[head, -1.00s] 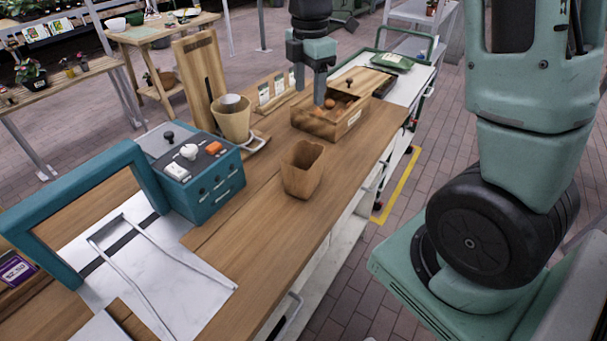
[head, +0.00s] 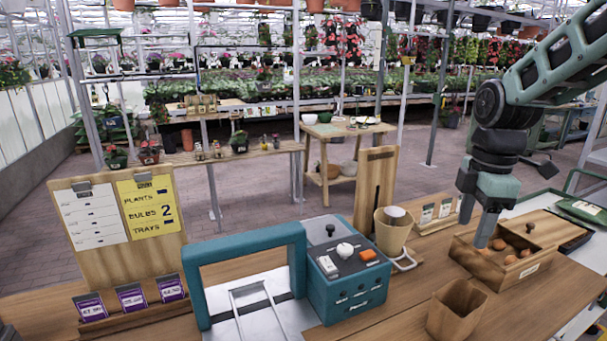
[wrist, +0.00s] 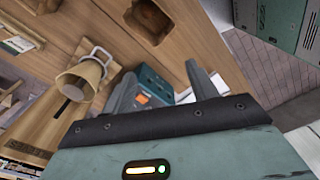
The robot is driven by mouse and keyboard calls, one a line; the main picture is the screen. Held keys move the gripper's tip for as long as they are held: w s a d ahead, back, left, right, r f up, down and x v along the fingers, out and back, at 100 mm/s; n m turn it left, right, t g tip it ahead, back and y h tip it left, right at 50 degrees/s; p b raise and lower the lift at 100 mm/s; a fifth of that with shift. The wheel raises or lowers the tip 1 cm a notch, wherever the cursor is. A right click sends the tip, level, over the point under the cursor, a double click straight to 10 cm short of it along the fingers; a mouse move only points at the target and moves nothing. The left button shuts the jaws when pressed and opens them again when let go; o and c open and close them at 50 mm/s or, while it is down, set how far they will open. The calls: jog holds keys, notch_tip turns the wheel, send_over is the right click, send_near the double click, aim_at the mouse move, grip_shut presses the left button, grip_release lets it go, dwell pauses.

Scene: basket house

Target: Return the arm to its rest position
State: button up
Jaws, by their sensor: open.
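My arm hangs down from the upper right of the head view. My gripper (head: 488,228) points down over the left end of a wooden box (head: 489,276) that holds several brown bulbs. In the wrist view my gripper (wrist: 160,88) shows two grey fingers standing apart with nothing between them. Whether the fingertips are inside the box or only above it is hard to tell in the head view.
A wooden cup (head: 457,310) stands in front of the box. Left of it are a tan pot (head: 392,236) on a stand, a teal machine (head: 345,283) with a frame, and a sign board (head: 120,222). A green tray (head: 584,208) lies at right.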

jog(key=s+a+f+m, duration=0.35)
jog(key=s+a, duration=0.65)
jog(key=a, duration=0.4)
jog(key=s+a+f+m, duration=0.1)
jog(key=s+a+m, duration=0.1)
jog(key=s, duration=0.4)
jog(key=s+a+f+m+b, duration=0.1)
jog(key=s+a+f+m, duration=0.1)
jog(key=s, duration=0.4)
jog(key=shift+s+a+f, duration=0.15)
jog(key=shift+s+a, duration=0.25)
jog(key=shift+a, duration=0.3)
jog(key=shift+m, duration=0.25)
